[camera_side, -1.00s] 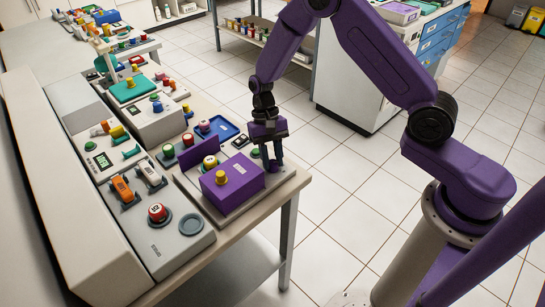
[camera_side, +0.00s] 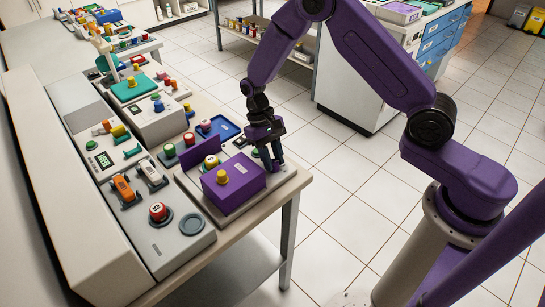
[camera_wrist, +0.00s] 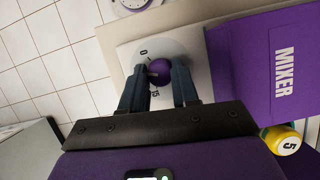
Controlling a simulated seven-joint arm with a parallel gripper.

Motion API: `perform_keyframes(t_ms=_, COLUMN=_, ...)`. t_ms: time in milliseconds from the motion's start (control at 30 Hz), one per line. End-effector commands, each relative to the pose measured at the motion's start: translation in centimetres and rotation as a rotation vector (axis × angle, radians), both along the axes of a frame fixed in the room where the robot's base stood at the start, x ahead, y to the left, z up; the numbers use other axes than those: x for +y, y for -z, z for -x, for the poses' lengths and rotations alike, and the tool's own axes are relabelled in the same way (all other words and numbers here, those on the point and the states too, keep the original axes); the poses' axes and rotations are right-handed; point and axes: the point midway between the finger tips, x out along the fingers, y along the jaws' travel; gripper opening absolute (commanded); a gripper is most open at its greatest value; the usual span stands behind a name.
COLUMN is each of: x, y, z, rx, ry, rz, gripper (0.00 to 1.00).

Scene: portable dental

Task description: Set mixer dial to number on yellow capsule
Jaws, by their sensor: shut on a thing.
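The mixer is a purple box (camera_side: 240,188) on a light base; its "MIXER" label reads in the wrist view (camera_wrist: 285,70). My gripper (camera_wrist: 158,88) is shut on the dial knob, one dark finger on each side. In the side view my gripper (camera_side: 271,164) reaches down at the base's right end and hides the dial. A yellow capsule with a white top marked 5 (camera_wrist: 283,140) stands behind the mixer, partly cut off.
A grey console (camera_side: 180,240) with switches and a red-and-white capsule (camera_side: 158,212) lies left of the mixer. A blue tray (camera_side: 222,128) sits behind it. The table edge is close to the dial, with open floor to the right.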

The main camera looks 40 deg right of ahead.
Motion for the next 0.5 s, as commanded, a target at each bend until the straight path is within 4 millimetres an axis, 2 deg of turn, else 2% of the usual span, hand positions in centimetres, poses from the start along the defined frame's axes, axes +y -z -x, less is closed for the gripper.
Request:
perform_keyframes(t_ms=67, x=-0.01, y=-0.07, z=-0.04, rx=-0.001, ry=0.001, rz=0.000, gripper=0.00)
perform_keyframes(t_ms=100, x=-0.02, y=-0.07, z=-0.04, rx=-0.001, ry=0.001, rz=0.000, gripper=0.39)
perform_keyframes(t_ms=167, x=-0.01, y=-0.06, z=-0.04, rx=-0.001, ry=0.001, rz=0.000, gripper=0.55)
perform_keyframes(t_ms=500, x=0.00, y=-0.23, z=-0.12, rx=-0.001, ry=0.001, rz=0.000, gripper=0.55)
